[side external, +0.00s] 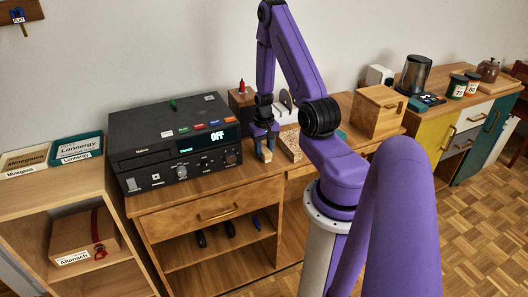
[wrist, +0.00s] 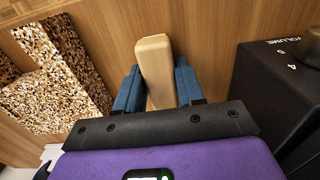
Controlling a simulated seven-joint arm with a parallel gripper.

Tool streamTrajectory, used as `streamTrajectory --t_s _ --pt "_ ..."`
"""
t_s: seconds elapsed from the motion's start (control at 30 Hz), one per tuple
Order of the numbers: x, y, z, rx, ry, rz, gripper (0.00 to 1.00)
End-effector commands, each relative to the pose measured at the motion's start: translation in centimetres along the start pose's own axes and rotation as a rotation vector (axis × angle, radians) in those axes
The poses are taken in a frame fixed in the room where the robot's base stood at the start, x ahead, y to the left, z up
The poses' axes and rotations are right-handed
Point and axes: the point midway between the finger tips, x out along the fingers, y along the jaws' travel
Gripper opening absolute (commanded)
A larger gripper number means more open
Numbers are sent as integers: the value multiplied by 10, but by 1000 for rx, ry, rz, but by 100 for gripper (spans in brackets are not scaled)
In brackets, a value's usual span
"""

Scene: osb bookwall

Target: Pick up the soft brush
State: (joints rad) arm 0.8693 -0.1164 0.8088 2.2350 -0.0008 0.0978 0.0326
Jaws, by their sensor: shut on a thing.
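My gripper (side external: 265,148) points down at the desk, just right of the black device. In the wrist view its two blue fingers (wrist: 157,88) are shut on a pale wooden piece with rounded edges (wrist: 154,60), one finger on each side. This piece looks like the handle of the soft brush; no bristles show. In the side view the pale piece (side external: 267,156) shows small between the fingertips, at or close to the desk top. I cannot tell whether it touches the desk.
The black device (side external: 170,140) with an OFF display stands close left of my gripper; its black corner (wrist: 270,75) is at the right in the wrist view. Speckled boards (wrist: 75,60) stand on the other side. A wooden box (side external: 377,111) is further right. Bare desk (side external: 200,187) lies in front.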

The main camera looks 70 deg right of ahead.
Motion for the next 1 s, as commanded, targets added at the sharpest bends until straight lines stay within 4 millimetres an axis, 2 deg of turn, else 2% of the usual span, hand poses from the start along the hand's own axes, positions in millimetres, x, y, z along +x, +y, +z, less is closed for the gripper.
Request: streamTrajectory --t_s 0.17,0.37,0.8,1.0 --pt "-4 0 0 0 1 0 3" --pt "-18 0 -1 0 3 0 3" --pt "-83 0 -1 0 5 0 3" --pt "-97 0 0 0 2 0 3"
